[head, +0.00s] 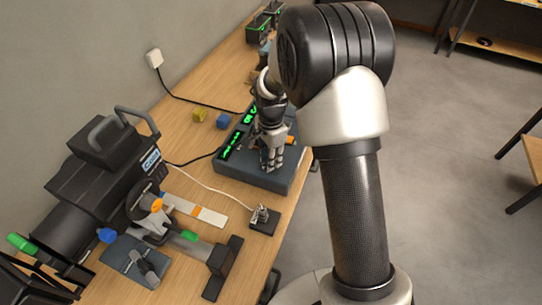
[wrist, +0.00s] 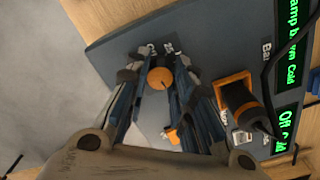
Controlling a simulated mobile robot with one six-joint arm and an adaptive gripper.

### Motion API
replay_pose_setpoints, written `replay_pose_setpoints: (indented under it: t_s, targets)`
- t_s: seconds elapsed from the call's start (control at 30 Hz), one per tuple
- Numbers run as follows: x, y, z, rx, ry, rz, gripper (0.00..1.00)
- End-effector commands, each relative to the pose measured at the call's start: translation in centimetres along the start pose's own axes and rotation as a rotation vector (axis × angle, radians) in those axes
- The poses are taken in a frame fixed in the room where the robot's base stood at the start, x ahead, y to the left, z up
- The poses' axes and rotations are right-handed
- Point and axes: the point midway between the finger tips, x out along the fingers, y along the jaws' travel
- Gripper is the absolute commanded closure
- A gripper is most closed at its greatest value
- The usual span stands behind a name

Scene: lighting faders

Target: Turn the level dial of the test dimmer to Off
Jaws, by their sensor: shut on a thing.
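The test dimmer is a dark blue-grey box (head: 253,176) on the wooden bench, with green-lit displays on its back side. In the wrist view its panel (wrist: 110,62) fills the middle. In the head view my gripper (head: 271,168) hides the dial.
An orange socket with a black plug and cable (wrist: 238,98) stands close beside my fingers. A stage lamp (head: 100,165), a yellow cube (head: 199,115) and a blue cube (head: 222,121) are on the bench.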

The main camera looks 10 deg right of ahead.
Motion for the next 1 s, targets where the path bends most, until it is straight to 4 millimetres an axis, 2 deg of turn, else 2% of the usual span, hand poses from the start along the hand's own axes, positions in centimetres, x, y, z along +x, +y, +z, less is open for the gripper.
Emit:
replay_pose_setpoints:
  t_s: [1.0]
  targets:
    - [-0.09, 0.01, 0.00, -0.947, 0.000, 0.000, 1.00]
